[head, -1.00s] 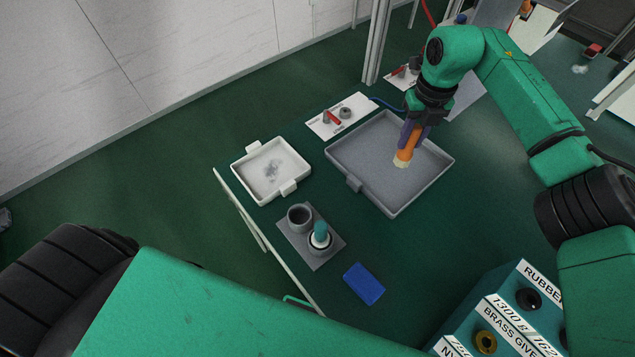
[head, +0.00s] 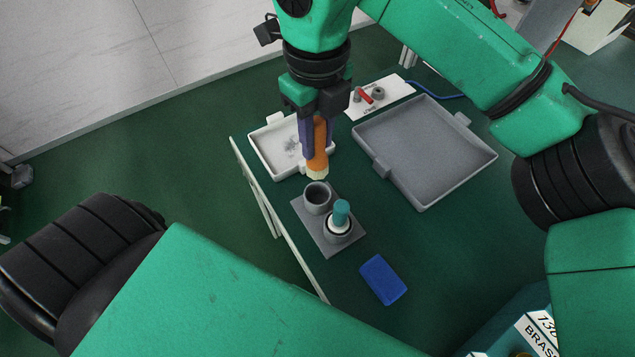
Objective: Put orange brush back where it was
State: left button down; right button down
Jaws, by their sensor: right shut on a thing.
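My right gripper (head: 314,140) is shut on the orange brush (head: 320,143) and holds it upright, bristles down. The pale bristles (head: 317,172) show just above the empty grey cup (head: 317,194) in the picture, apart from it as far as I can tell. That cup is on a grey holder plate (head: 351,248). The other cup on the plate holds a teal-handled brush (head: 341,213). My left gripper is not in view; only part of my left arm shows at the lower left.
A white tray (head: 260,153) with grey smudges lies behind my right gripper. A large grey tray (head: 428,150) is to the right, empty. A blue block (head: 383,280) lies in front of the holder. A white card (head: 389,92) with small parts is at the back.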

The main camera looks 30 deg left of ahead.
notch_tip(320, 180, down, 12)
jog(key=shift+f+p, duration=0.2)
jog(key=shift+p, duration=0.5)
jog(key=shift+f, duration=0.45)
jog(key=c, duration=0.6)
grip_release()
jog(key=shift+r, duration=0.3)
notch_tip(320, 180, up, 12)
jog(key=shift+f+b, duration=0.1)
jog(key=shift+b, duration=0.9)
